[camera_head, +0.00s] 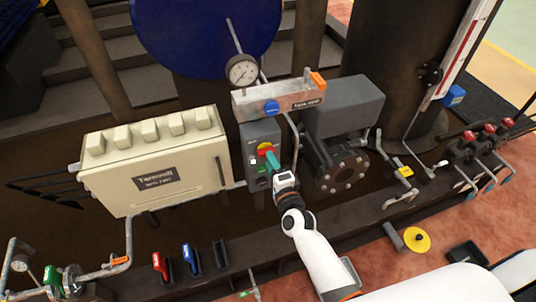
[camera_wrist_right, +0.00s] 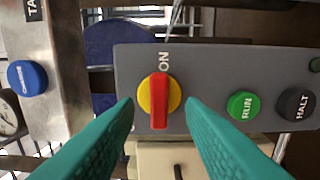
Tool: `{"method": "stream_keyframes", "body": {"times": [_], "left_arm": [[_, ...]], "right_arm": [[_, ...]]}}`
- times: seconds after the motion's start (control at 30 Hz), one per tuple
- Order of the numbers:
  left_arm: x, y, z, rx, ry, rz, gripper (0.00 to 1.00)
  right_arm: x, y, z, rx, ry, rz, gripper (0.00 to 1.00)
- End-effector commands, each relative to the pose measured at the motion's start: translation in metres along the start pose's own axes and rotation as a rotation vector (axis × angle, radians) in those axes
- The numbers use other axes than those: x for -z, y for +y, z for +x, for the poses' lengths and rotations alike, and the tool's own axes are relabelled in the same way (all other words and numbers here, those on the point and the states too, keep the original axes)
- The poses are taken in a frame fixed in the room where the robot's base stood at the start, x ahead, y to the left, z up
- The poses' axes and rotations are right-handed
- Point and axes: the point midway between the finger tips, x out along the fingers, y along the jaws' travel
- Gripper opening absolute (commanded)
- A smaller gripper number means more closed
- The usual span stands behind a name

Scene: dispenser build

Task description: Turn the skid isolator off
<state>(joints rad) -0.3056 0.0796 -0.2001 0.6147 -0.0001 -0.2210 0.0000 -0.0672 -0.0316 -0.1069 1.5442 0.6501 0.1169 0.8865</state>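The skid isolator is a red rotary handle on a yellow disc (camera_wrist_right: 159,100), set on a grey control box (camera_wrist_right: 220,65). In the right wrist view the handle lies along the line toward the word ON printed beside the disc. My right gripper (camera_wrist_right: 160,108) has its two teal fingers apart, one on each side of the handle, with gaps showing; contact is not visible. In the head view the right gripper (camera_head: 270,162) is in front of the grey box (camera_head: 256,135), just below the yellow disc (camera_head: 265,148). My left gripper is not in view.
Green RUN (camera_wrist_right: 242,104) and black HALT (camera_wrist_right: 296,104) buttons sit on the same box. A blue knob (camera_head: 271,107) is on the metal manifold above, with a gauge (camera_head: 241,71). A cream cabinet (camera_head: 200,185) stands left, a grey actuator (camera_head: 342,105) right.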

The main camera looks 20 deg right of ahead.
Motion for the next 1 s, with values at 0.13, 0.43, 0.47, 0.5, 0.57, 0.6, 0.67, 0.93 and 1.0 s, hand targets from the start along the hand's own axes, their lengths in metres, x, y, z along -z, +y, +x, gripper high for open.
{"method": "stream_keyframes", "body": {"times": [0.13,0.43,0.47,0.5,0.57,0.6,0.67,0.93,1.0], "left_arm": [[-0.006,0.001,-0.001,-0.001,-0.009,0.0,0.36],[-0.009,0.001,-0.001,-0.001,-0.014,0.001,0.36],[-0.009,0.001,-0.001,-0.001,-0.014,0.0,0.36],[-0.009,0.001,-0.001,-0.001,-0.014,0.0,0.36],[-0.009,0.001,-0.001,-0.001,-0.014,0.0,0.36],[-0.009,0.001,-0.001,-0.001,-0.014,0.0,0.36],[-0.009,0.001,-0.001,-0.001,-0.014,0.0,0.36],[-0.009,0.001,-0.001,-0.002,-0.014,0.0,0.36],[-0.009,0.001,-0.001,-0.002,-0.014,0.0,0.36]], "right_arm": [[0.0,0.0,0.021,0.0,0.0,-0.001,0.36],[0.0,0.0,0.032,0.0,0.0,-0.001,0.36],[0.0,0.0,0.032,0.0,0.0,-0.001,0.36],[0.0,0.0,0.032,0.0,0.0,-0.001,0.36],[0.0,0.0,0.032,0.0,0.0,-0.001,0.36],[0.0,0.0,0.032,0.001,0.0,-0.001,0.33],[0.0,0.0,0.032,0.001,0.0,-0.001,0.23],[0.0,-0.001,0.032,0.001,0.0,-0.002,0.0],[0.0,0.0,0.032,0.001,0.0,-0.006,0.0]]}}
